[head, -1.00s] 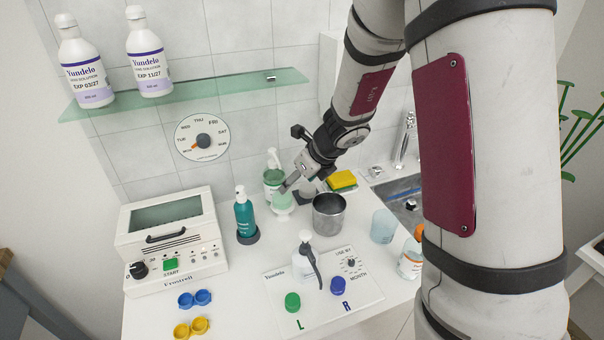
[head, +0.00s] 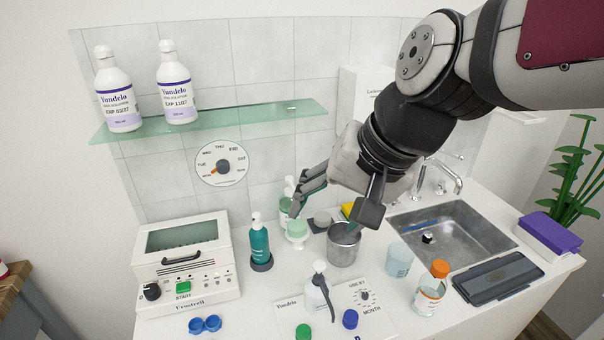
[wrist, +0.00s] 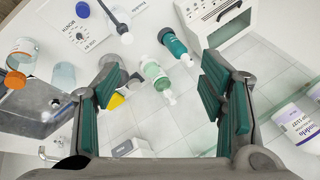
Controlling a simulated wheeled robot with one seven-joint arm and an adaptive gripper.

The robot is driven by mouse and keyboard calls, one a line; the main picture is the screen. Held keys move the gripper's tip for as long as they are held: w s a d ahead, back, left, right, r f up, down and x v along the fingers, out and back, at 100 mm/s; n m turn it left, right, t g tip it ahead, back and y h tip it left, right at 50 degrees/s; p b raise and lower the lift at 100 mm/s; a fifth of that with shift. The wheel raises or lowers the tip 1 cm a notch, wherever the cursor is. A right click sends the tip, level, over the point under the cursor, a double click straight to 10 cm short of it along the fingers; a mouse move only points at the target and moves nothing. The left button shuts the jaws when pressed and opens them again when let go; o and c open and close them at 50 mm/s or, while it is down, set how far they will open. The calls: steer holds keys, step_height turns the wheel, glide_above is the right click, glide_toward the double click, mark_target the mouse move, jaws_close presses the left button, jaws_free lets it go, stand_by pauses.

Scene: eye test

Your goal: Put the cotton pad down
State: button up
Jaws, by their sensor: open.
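My gripper (head: 328,212) is open, its two teal-padded fingers wide apart above the back of the counter. In the wrist view the space between its fingers (wrist: 158,84) looks empty. In the head view the left finger hangs near a mint-green rounded thing on a small white stand (head: 297,230). The right finger is in front of or over the rim of a metal cup (head: 343,250); I cannot tell which. I cannot make out a cotton pad for certain in either view.
A teal pump bottle (head: 259,243) and a white machine (head: 188,265) stand left. A white pump bottle (head: 317,298), a clear cup (head: 399,260) and an orange-capped bottle (head: 430,289) stand in front. A sink (head: 455,240) is right, a glass shelf (head: 225,115) above.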

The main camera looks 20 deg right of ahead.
steer(key=s+d+r+n+h, duration=0.1)
steer(key=s+d+n+h, duration=0.1)
steer(key=s+n, duration=0.4)
steer(key=shift+s+d+h, duration=0.3)
steer(key=shift+s+d, duration=0.1)
steer(key=shift+d, duration=0.45)
steer(key=shift+r, duration=0.1)
